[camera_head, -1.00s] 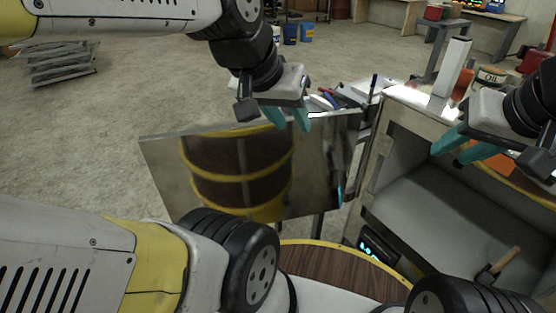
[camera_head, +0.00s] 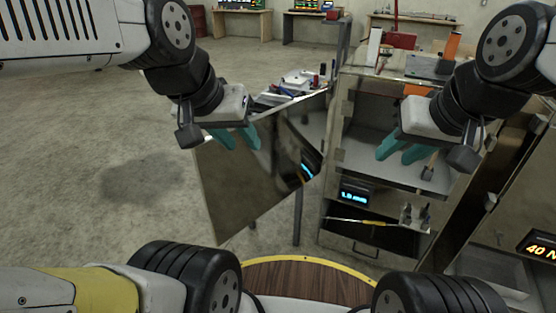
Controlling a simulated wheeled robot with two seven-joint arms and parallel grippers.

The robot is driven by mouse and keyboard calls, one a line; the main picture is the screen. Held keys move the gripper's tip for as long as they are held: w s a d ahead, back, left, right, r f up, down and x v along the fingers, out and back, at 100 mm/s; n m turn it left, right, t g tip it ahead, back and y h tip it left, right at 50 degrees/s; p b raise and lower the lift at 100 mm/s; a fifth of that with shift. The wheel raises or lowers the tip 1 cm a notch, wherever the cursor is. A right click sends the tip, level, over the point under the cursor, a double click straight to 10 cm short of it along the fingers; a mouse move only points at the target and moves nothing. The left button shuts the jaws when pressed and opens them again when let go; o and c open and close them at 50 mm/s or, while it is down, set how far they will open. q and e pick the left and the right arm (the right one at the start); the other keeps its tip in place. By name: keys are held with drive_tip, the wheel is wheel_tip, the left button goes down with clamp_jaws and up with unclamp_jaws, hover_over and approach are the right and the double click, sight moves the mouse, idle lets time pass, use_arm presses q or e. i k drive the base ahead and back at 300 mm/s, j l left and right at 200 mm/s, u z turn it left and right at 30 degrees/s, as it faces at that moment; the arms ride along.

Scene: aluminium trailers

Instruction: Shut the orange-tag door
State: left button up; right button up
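A mirror-like metal door (camera_head: 262,185) stands swung open to the left of a metal cabinet (camera_head: 352,225). Its reflective face is toward me. An orange patch (camera_head: 416,90) shows on the cabinet's upper front, partly behind my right arm; I cannot tell whether it is the tag, and no orange tag shows on the door. My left gripper (camera_head: 236,139) is open and empty at the door's upper left edge, overlapping it in view; contact cannot be told. My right gripper (camera_head: 401,150) is open and empty in front of the cabinet's open upper compartment (camera_head: 360,143).
A blue-lit display (camera_head: 354,196) and a yellow-handled tool (camera_head: 360,221) are in the cabinet's lower part. Tools lie on a surface (camera_head: 290,92) behind the door. Another unit with a lit display (camera_head: 543,247) stands at the right. Floor at the left is clear.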

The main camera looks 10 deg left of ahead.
sight(239, 185)
drive_tip(key=j+z, duration=0.15)
drive_tip(key=j, duration=0.2)
drive_tip(key=k+j+z, duration=0.2)
drive_tip(key=j, duration=0.15)
drive_tip(key=j+z, duration=0.15)
drive_tip(key=j, duration=0.25)
drive_tip(key=k+j+z, duration=0.35)
drive_tip(key=j, duration=0.3)
drive_tip(key=i+j+z, duration=0.15)
drive_tip(key=j+z, duration=0.15)
drive_tip(key=j, duration=0.4)
drive_tip(key=i+j+z, duration=0.1)
drive_tip(key=j+z, duration=0.2)
drive_tip(key=j, duration=0.35)
drive_tip(key=k+j, duration=0.15)
drive_tip(key=j, duration=0.15)
drive_tip(key=k+j+z, duration=0.1)
drive_tip(key=j, duration=0.2)
drive_tip(key=k+j+z, duration=0.2)
drive_tip(key=i, duration=0.35)
